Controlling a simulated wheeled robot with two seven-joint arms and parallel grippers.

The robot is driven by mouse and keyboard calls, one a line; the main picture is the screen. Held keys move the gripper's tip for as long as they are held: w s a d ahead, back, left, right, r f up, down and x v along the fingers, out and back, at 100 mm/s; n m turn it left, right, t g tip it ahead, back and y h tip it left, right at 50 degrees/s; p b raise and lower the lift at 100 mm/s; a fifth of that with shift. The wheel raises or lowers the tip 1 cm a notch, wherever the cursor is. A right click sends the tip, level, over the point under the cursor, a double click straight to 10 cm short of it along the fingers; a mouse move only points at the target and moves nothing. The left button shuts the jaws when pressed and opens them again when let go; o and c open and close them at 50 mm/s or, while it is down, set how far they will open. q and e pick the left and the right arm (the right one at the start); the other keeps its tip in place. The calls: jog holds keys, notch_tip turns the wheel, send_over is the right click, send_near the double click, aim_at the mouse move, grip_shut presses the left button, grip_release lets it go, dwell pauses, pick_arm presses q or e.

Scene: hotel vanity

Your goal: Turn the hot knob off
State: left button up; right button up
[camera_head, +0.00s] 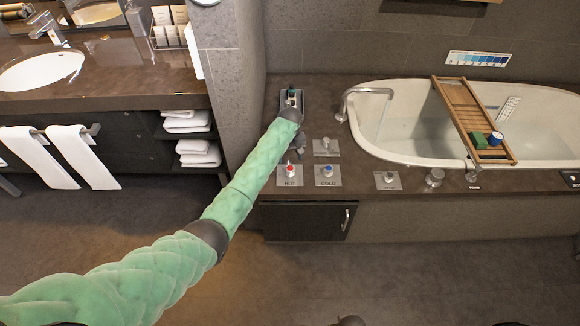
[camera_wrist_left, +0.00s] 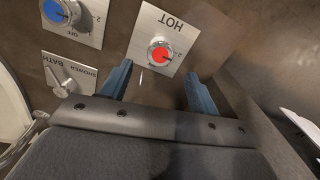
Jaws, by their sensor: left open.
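The hot knob (camera_head: 291,170) is a silver knob with a red cap on a square plate marked HOT, on the brown bath ledge. It also shows in the left wrist view (camera_wrist_left: 160,53), with its plate upside down. My left gripper (camera_wrist_left: 158,80) is open and empty. Its two blue fingers stand apart, and the knob shows between and beyond their tips. I cannot tell the exact gap to the knob. In the head view the gripper is mostly hidden by my green arm, just behind the knob. My right gripper does not show.
The cold knob (camera_head: 328,170), with a blue cap, stands right of the hot knob. A bath/shower selector (camera_wrist_left: 66,87) is close by. The white bathtub (camera_head: 410,135) with a faucet (camera_head: 350,98) lies to the right. A grey wall rises left of the ledge.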

aim_at(290, 168)
pick_arm(q)
notch_tip(290, 168, down, 5)
jog(key=shift+p, duration=0.5)
jog(key=shift+f, duration=0.9)
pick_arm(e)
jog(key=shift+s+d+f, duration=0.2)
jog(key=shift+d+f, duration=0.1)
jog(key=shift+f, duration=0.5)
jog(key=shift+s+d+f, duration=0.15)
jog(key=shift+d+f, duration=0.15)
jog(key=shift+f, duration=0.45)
pick_arm(q)
jog(key=c, duration=1)
